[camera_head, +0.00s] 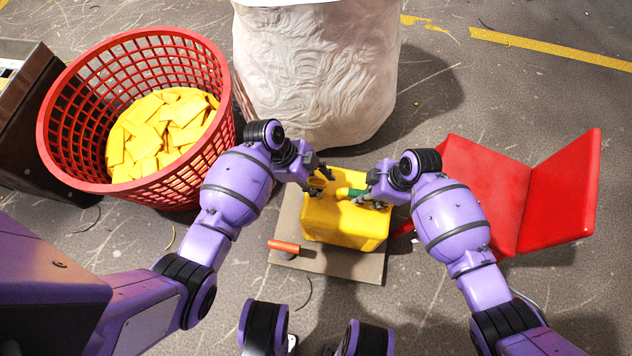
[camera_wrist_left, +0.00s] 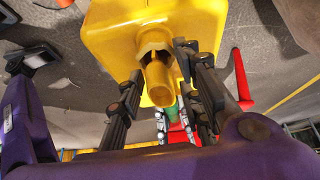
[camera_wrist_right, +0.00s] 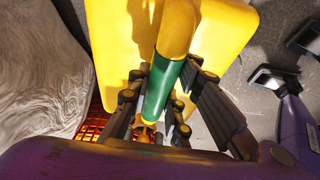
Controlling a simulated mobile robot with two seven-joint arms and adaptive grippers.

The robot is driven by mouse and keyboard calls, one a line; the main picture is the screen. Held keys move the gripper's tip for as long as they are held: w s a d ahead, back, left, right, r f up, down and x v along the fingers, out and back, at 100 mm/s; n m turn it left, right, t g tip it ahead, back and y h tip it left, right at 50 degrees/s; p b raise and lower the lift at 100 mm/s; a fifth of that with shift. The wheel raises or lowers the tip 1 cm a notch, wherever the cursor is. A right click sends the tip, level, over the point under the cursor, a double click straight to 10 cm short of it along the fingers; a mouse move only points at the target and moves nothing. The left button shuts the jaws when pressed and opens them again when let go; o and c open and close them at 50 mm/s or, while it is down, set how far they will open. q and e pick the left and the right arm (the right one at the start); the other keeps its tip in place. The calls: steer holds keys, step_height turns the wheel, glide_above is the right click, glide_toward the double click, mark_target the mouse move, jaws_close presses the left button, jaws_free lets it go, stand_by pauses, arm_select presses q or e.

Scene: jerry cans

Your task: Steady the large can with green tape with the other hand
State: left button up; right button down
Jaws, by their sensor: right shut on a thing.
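The large yellow can (camera_head: 345,228) stands on a flat brown board (camera_head: 338,262). Green tape (camera_wrist_right: 162,92) wraps its handle, and also shows in the head view (camera_head: 350,192). My right gripper (camera_head: 370,201) is shut on the taped handle, with a finger on each side in the right wrist view (camera_wrist_right: 160,95). My left gripper (camera_head: 321,183) is at the can's spout end with its fingers apart. In the left wrist view, the yellow spout (camera_wrist_left: 160,82) lies between the fingers (camera_wrist_left: 158,75), with a gap showing on the left side.
A red basket (camera_head: 205,165) of yellow pieces stands to the left. A big white sack (camera_head: 315,75) stands behind the can. Red folded panels (camera_head: 500,190) lie to the right. An orange-handled thing (camera_head: 284,246) lies on the board's left edge. Bare floor shows in front.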

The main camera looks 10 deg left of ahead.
arm_select(q)
jaws_close()
steer(key=shift+o, duration=1.4)
jaws_free()
steer(key=v, duration=1.2)
